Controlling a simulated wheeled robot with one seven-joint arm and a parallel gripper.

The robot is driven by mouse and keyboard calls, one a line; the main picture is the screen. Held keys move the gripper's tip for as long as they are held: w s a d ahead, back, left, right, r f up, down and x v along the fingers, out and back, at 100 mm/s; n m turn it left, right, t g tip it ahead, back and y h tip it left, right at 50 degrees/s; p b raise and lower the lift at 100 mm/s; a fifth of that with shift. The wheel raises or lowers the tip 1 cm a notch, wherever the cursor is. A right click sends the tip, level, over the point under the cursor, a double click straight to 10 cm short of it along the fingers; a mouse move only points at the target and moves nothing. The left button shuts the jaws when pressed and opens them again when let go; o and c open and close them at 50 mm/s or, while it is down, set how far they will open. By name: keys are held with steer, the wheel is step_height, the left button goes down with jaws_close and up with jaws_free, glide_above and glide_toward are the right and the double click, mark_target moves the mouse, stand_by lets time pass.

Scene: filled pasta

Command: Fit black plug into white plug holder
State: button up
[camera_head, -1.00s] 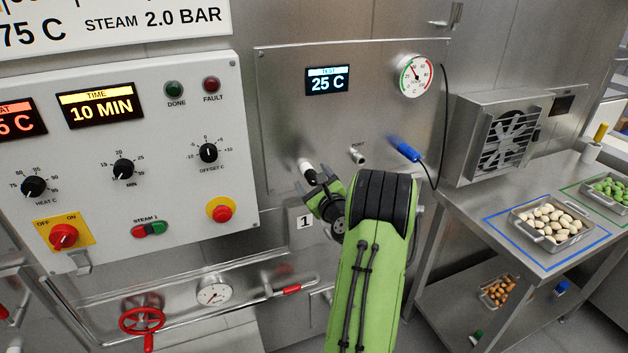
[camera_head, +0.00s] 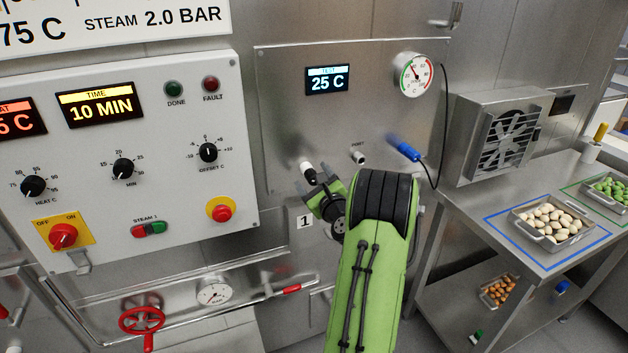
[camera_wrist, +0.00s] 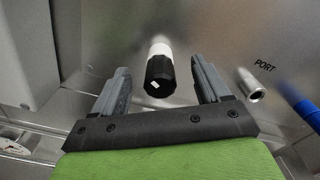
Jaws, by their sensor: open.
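The black plug (camera_wrist: 159,74) sits in the white plug holder (camera_wrist: 160,48) on the steel panel, with its black end facing out. In the head view the white holder (camera_head: 305,166) and the black plug (camera_head: 310,178) show just beyond my gripper (camera_head: 315,193). In the wrist view my gripper (camera_wrist: 161,92) is open, with one finger on each side of the plug's outer end. A gap shows between each finger and the plug. I cannot tell how deep the plug sits.
A metal port (camera_head: 358,158) is right of the holder. A blue plug (camera_head: 404,150) with a black cable (camera_head: 444,110) is farther right. The control box (camera_head: 130,160) stands close on the left. A steel table (camera_head: 470,207) with trays is at right.

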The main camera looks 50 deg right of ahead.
steer(key=b+v, duration=0.4)
steer(key=v, duration=0.3)
steer(key=shift+b, duration=0.4)
steer(key=b+v, duration=0.7)
steer(key=v, duration=0.8)
steer(key=shift+s+a, duration=0.15)
steer(key=shift+s, duration=0.15)
steer(key=shift+f, duration=0.1)
